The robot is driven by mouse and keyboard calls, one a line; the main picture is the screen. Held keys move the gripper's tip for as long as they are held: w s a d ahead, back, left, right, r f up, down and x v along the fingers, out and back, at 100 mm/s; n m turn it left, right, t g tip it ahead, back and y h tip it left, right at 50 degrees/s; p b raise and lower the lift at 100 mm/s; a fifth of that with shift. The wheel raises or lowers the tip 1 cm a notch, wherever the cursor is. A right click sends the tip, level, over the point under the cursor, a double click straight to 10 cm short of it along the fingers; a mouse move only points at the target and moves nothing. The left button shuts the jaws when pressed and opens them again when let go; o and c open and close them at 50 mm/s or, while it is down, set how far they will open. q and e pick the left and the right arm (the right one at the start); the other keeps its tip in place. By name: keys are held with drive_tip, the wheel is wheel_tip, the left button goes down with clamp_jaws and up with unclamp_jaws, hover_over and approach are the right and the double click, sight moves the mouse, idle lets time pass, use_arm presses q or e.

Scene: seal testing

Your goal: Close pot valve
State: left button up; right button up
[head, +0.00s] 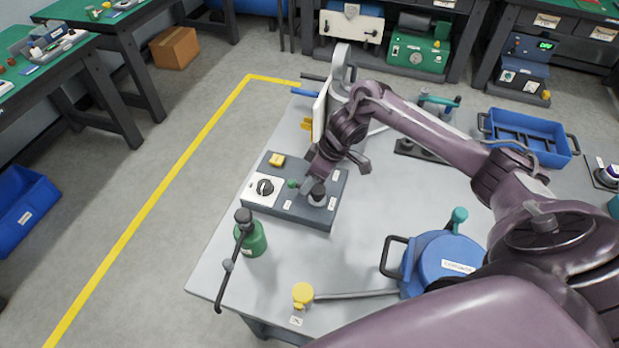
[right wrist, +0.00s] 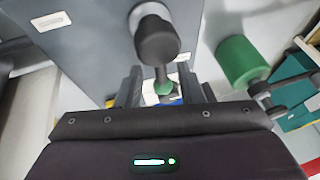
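A blue pot (head: 447,262) with a teal knob (head: 459,216) on top stands on the grey table at front right. A pipe runs left from it to a yellow-capped fitting (head: 302,294). My right gripper (head: 309,182) is over a dark box (head: 286,216), away from the pot. Its fingers (right wrist: 160,92) are open, around a small green-tipped lever (right wrist: 163,88) with gaps visible at its sides. The lever extends from a black knob (right wrist: 156,40), also visible on the box in the head view (head: 317,193). Which part is the pot valve is unclear. My left gripper is out of view.
The box also carries a black dial (head: 265,187) and a yellow switch (head: 276,160). A green cylinder (head: 252,240) with a black-handled lever stands in front of it. A blue tray (head: 528,140) lies at the back right.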

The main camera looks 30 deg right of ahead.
clamp_jaws()
idle(0.3)
drive_tip(key=shift+a, duration=0.1)
